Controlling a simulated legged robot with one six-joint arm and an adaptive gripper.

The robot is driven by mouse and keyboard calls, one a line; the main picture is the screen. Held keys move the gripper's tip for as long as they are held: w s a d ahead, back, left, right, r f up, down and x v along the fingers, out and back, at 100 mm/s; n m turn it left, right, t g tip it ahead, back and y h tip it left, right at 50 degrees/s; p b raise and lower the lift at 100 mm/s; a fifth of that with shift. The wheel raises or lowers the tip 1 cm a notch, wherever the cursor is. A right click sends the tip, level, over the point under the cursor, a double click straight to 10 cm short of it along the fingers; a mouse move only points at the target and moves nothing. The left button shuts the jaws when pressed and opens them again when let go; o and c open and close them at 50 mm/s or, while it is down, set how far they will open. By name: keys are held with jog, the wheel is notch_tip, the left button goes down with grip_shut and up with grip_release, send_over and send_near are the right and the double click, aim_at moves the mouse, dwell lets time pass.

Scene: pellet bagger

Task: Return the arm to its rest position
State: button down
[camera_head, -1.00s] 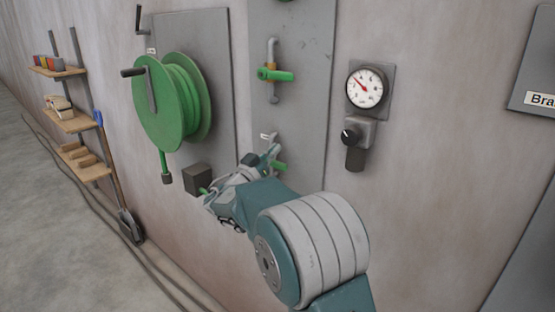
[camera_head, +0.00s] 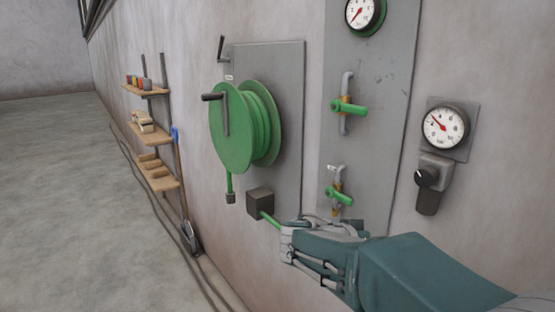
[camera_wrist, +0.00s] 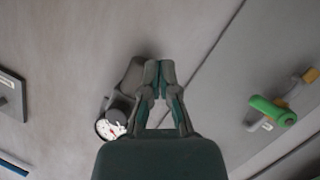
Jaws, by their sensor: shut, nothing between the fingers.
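My gripper (camera_wrist: 158,66) shows from behind in the wrist view, with its two fingers drawn together and nothing between the tips. It points toward the grey wall, with a dial gauge (camera_wrist: 110,126) and its dark fitting beyond and to the left of the fingers. In the head view my arm reaches in from the lower right, bent, with its far end low in front of the valve panel (camera_head: 363,130). The fingertips are hard to make out there. I cannot tell whether the arm touches the wall or panel.
A green hose reel (camera_head: 235,130) hangs on the wall left of the arm. A dark box (camera_head: 260,203) with a green rod is close by the arm's end. Green valve handles (camera_head: 348,107) stick out above it. Shelves (camera_head: 150,131) and a shovel (camera_head: 181,175) stand further left, beside open floor.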

jog(key=s+f+n+g+y, duration=0.1)
jog(key=s+f+n+y, duration=0.1)
jog(key=s+y, duration=0.35)
jog(key=s+f+n+g+y, duration=0.1)
jog(key=s+f+n+y, duration=0.15)
jog(key=s, duration=0.65)
jog(key=s+a+f+n+t+y, duration=0.2)
jog(key=s+a+n+y, duration=0.1)
jog(key=s+a+y, duration=0.3)
jog(key=shift+s+a+t, duration=0.3)
jog(key=shift+s+a, duration=0.35)
jog(key=shift+s, duration=0.25)
jog(key=shift+d+f, duration=0.1)
jog(key=shift+d, duration=0.05)
